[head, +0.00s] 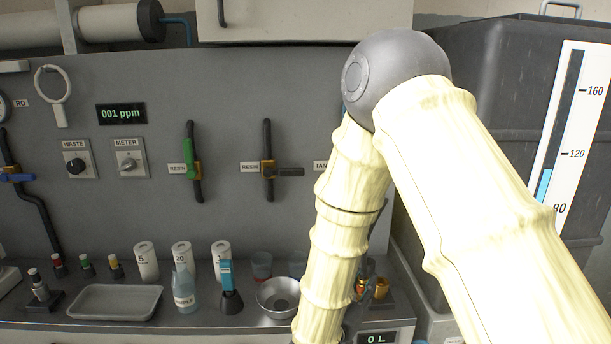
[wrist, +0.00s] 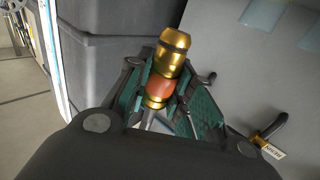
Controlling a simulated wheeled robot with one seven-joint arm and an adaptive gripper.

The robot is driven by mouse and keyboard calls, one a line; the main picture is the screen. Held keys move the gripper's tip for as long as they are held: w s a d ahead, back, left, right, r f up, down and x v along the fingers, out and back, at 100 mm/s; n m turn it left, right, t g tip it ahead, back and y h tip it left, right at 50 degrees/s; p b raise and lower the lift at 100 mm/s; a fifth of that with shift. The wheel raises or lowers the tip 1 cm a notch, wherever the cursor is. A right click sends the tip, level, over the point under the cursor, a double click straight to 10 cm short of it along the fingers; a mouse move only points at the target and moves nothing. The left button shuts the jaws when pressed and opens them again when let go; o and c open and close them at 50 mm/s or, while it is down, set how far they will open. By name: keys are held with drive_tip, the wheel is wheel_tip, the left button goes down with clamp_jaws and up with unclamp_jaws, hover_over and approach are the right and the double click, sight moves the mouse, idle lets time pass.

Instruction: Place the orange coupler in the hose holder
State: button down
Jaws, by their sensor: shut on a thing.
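In the wrist view my gripper (wrist: 160,92) is shut on the orange coupler (wrist: 159,87), a brass fitting with an orange band. The green-lined fingers press on it from both sides, and its brass end sticks out past the fingertips. In the head view my pale-sleeved arm reaches down to the counter and hides the gripper. Brass and orange-red fittings (head: 381,288) show beside the forearm at the counter's right end; I cannot tell whether one of them is the held coupler. I cannot make out the hose holder clearly in either view.
The counter (head: 215,312) holds a tray (head: 115,301), a bottle (head: 184,290), white cylinders (head: 146,261) and a metal bowl (head: 279,297) just left of my forearm. Valve handles (head: 268,160) stick out from the grey panel. A large dark tank (head: 480,130) stands at the right.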

drive_tip(key=shift+w+d+r+n+t+y+p, duration=0.2)
drive_tip(key=shift+d+n+t+y+p, duration=0.25)
drive_tip(key=shift+n+y+p, duration=0.35)
drive_tip(key=shift+w+d+r+n+t+y+p, duration=0.25)
drive_tip(key=shift+d+n+t+y+p, duration=0.25)
drive_tip(key=shift+y, duration=0.5)
drive_tip(key=shift+w+d+r+n+t+y+p, duration=0.25)
drive_tip(key=shift+d+n+y+p, duration=0.3)
drive_tip(key=shift+y, duration=0.35)
drive_tip(key=shift+f+b, duration=0.15)
drive_tip(key=shift+b, duration=0.15)
drive_tip(key=a+m+h+b, duration=0.1)
drive_tip(key=h, duration=0.1)
drive_tip(key=a+f+m+g+h+b, duration=0.1)
drive_tip(key=b, duration=0.1)
drive_tip(key=shift+s+h, duration=0.2)
drive_tip(key=shift+h, duration=0.2)
drive_tip(key=shift+s+a+f+m+g+h+b, duration=0.3)
drive_tip(key=shift+s+a+m+g+h+b, duration=0.3)
drive_tip(key=shift+m+g+h+b, duration=0.2)
drive_tip(key=shift+s+a+f+m+g+h+b, duration=0.3)
drive_tip(key=shift+s+a+m+g+h+b, duration=0.25)
drive_tip(key=shift+s+a+m+g+h, duration=0.2)
